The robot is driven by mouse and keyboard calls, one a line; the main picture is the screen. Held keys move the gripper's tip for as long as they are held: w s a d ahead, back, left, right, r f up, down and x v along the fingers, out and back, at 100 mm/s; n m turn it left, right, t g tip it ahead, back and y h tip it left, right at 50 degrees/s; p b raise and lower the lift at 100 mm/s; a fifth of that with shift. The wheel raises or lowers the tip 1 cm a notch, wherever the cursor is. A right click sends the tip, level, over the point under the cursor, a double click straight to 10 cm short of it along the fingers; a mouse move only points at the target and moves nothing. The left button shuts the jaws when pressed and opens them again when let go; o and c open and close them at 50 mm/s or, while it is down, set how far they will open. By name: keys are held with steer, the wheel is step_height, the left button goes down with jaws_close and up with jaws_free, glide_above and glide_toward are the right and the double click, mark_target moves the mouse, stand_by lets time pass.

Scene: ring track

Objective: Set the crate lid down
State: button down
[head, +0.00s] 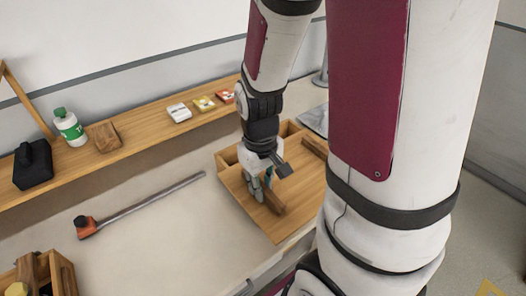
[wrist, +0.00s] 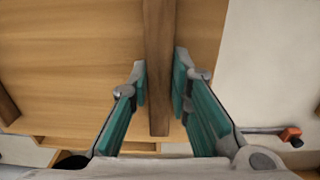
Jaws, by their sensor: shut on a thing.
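The crate lid (head: 300,208) is a flat light-wood board with darker bars across it. It shows in the middle of the head view and fills much of the wrist view (wrist: 80,60). My gripper (head: 264,187) is above the lid, its fingers pointing down and shut on the lid's wooden bar (head: 272,203). In the wrist view the two teal fingers (wrist: 160,78) stand on either side of this bar (wrist: 160,60). Wooden crate walls (head: 228,156) show behind and beside the lid. I cannot tell whether the lid touches the crate.
A wooden shelf behind holds a green-and-white bottle (head: 69,127), a black bag (head: 33,165), a wooden block (head: 106,137) and small boxes (head: 204,103).

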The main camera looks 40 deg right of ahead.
steer(key=w+d+f, duration=0.2)
steer(key=w, duration=0.5)
steer(key=w+d+f+p, duration=0.1)
steer(key=w+d+f, duration=0.2)
steer(key=w, duration=0.4)
steer(key=shift+d, duration=0.25)
steer(key=shift+f, duration=0.3)
steer(key=c, duration=1.5)
jaws_free()
steer(key=shift+s, duration=0.1)
steer(key=shift+r, duration=0.1)
step_height(320, 180, up, 12)
steer(key=b, duration=0.1)
steer(key=s+a+r+t, duration=0.3)
steer(key=s+a+r, duration=0.4)
steer(key=r, duration=0.4)
steer(key=s+a+r+t, duration=0.1)
steer(key=s+a, duration=0.1)
steer(key=s, duration=0.2)
steer(key=s+a+r, duration=0.1)
steer(key=s+r, duration=0.1)
steer(key=s, duration=0.2)
steer(key=s+a+r+t, duration=0.1)
steer(key=s+a, duration=0.1)
steer(key=s, duration=0.2)
steer(key=shift+s+a+r+t, duration=0.1)
steer(key=shift+a+r+t, duration=0.2)
steer(key=shift+a, duration=0.05)
